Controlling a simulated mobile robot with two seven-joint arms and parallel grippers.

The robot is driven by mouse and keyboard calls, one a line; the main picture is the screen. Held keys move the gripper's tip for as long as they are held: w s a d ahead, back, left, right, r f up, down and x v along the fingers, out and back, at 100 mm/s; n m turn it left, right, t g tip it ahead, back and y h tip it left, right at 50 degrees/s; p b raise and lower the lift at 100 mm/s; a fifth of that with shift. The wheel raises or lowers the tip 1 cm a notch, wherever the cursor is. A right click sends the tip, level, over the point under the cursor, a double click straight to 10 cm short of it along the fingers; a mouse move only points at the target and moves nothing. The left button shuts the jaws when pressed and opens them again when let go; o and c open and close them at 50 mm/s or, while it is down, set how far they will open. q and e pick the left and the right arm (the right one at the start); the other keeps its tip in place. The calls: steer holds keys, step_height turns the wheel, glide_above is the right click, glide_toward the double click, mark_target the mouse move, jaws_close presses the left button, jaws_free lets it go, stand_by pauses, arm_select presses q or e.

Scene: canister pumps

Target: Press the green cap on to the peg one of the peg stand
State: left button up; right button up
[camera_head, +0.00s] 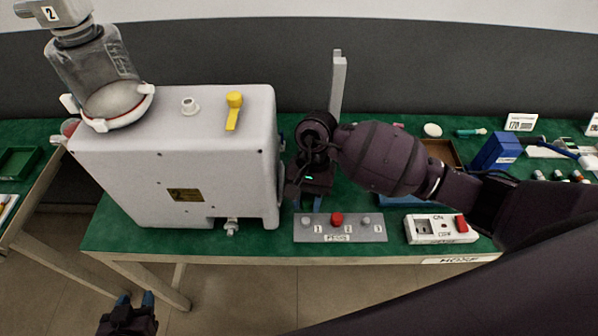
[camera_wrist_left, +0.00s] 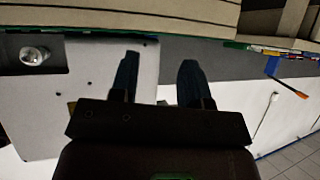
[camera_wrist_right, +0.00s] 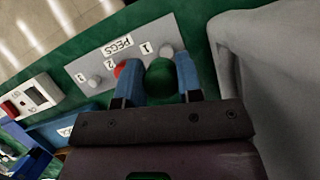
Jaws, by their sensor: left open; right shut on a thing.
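The grey peg stand (camera_head: 322,238) lies near the table's front edge with pegs numbered 1, 2 and 3. Peg one (camera_head: 306,222) is bare and also shows in the right wrist view (camera_wrist_right: 167,50). A red cap (camera_head: 337,218) sits on peg two. My right gripper (camera_head: 307,204) is shut on the round green cap (camera_wrist_right: 160,78), just behind peg one and apparently above the stand. The green cap is hidden in the head view. My left gripper (camera_head: 135,298) is open and empty, low in front of the table.
A large white pump housing (camera_head: 180,165) with a yellow lever (camera_head: 233,110) stands close left of my right gripper. A white switch box (camera_head: 425,230) with a red switch sits right of the stand. A blue box (camera_head: 495,152) stands farther right.

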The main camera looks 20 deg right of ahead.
steer(key=shift+w+a+r, duration=0.1)
steer(key=shift+w+r, duration=0.05)
steer(key=shift+s, duration=0.2)
steer(key=shift+b, duration=0.3)
steer(key=shift+f+b, duration=0.7)
steer(key=shift+f, duration=0.05)
steer(key=b, duration=0.4)
glide_above(304, 231)
steer(key=w, duration=0.1)
steer(key=f, duration=0.4)
steer(key=shift+w+d+f, duration=0.1)
steer(key=shift+d+f, duration=0.25)
steer(key=shift+f, duration=0.05)
arm_select(q)
step_height(304, 231, down, 7)
steer(key=s, duration=0.1)
steer(key=shift+s+g, duration=0.25)
steer(key=shift+g, duration=0.15)
steer(key=shift+s+f+b, duration=0.35)
steer(key=shift+f, duration=0.4)
steer(key=shift+s+f+g+b, duration=0.15)
steer(key=shift+s+f+b, duration=0.1)
steer(key=shift+f+b, duration=0.35)
steer(key=shift+s+f+g+b, duration=0.2)
steer(key=shift+f+b, duration=0.1)
steer(key=shift+f, duration=0.45)
arm_select(e)
steer(key=shift+f, duration=1.15)
